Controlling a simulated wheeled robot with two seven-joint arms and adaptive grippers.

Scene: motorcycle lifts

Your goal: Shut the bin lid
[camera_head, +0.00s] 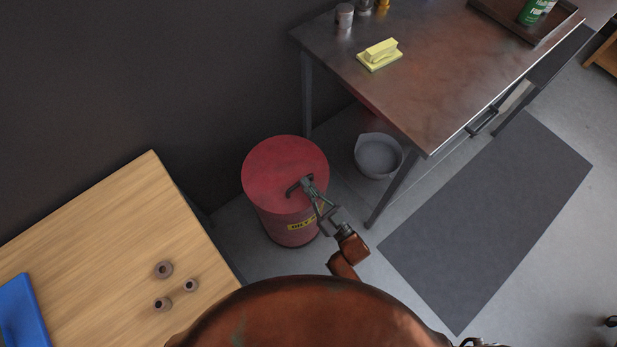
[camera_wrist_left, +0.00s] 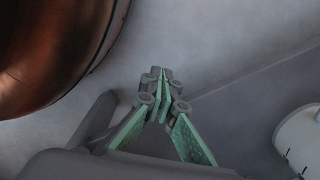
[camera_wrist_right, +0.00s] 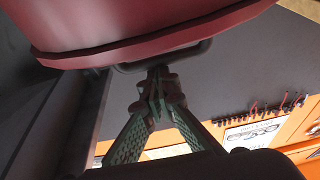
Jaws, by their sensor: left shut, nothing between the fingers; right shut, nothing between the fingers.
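The red bin (camera_head: 288,232) stands on the floor with a yellow label, partly hidden by my right gripper. Its round red lid (camera_head: 275,165) covers the top as seen from above; I cannot tell whether a gap is left under the rim. My right gripper (camera_head: 306,182) is shut and empty at the dark handle (camera_head: 293,188) on the lid's near right side. In the right wrist view, the closed fingertips (camera_wrist_right: 156,72) are just below the handle bar and red rim (camera_wrist_right: 150,45); contact is unclear. My left gripper (camera_wrist_left: 164,75) is shut and empty, away from the bin.
A wooden table (camera_head: 120,230) with several small brown rings is at left. A metal workbench (camera_head: 430,75) with a yellow block is at upper right. A grey bucket (camera_head: 378,155) stands by its leg. A dark mat (camera_head: 490,220) lies on open floor at right.

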